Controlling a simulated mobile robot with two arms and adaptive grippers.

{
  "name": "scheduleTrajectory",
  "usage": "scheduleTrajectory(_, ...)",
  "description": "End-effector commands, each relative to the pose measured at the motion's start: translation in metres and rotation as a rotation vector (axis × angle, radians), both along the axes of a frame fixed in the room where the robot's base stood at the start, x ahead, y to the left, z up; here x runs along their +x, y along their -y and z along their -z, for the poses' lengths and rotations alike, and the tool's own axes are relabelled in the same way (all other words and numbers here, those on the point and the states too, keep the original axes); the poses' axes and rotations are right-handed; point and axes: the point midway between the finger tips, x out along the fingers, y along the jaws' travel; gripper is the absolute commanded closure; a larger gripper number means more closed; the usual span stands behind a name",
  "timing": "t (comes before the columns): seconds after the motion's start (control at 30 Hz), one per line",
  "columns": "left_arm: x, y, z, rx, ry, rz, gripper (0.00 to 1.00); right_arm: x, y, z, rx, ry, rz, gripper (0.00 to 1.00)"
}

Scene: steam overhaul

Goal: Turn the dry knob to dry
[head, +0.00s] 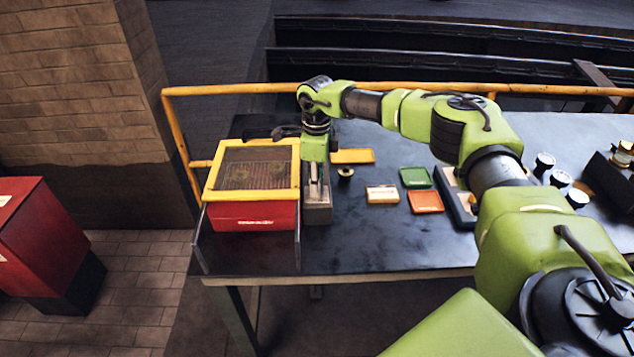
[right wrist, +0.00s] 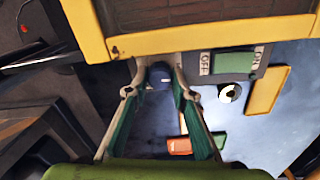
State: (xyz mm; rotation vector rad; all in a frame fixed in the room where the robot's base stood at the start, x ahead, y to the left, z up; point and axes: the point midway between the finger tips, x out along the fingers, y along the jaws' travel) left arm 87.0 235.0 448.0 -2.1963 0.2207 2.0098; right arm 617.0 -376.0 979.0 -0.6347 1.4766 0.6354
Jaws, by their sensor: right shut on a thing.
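A dark blue round knob (right wrist: 160,76) sits between the fingertips of my right gripper (right wrist: 157,90) in the right wrist view. The fingers are closed on its two sides. No label or dial mark on the knob is readable. It is on a grey control box (head: 317,208) beside a red box with a yellow-framed mesh top (head: 253,216). In the head view my right gripper (head: 315,180) reaches straight down over this control box and hides the knob. A green rocker switch (right wrist: 233,62) marked OFF and ON is on the same box. My left gripper is not in view.
On the dark table lie a yellow block (head: 352,156), a cream block (head: 382,194), a green block (head: 415,177), an orange block (head: 425,201) and a small black round piece (head: 345,173). A yellow rail (head: 230,89) runs behind the table.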

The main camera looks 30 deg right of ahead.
Motion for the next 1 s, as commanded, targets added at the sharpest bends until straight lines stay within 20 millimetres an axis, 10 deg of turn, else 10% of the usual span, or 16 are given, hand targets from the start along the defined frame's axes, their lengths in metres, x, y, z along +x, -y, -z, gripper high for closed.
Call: scheduleTrajectory(1.0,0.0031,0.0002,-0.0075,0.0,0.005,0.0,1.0,0.0005,-0.0006,-0.0011,0.001,0.001,0.884,0.98)
